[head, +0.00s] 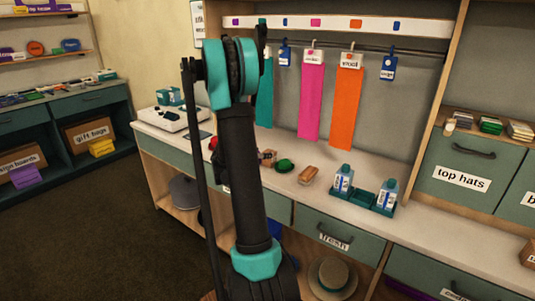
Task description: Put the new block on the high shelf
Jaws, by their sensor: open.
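No item in the head view can be surely told as the new block. Small things lie on the white counter (233,189) beside my arm: a small brown box-like piece (268,158), a green round piece (285,165) and a tan-brown oblong piece (308,175). A red piece (213,143) is partly hidden by my arm. Which shelf is the high shelf is not clear; an upper wall shelf (45,59) with small goods shows at the far left. My arm rises through the middle; my gripper cannot be made out.
A green tray (361,197) with two white-blue bottles stands on the counter. Teal, pink (312,95) and orange (347,90) strips hang from a rail behind. A "top hats" drawer (470,175) is at right. Carpet is clear at left.

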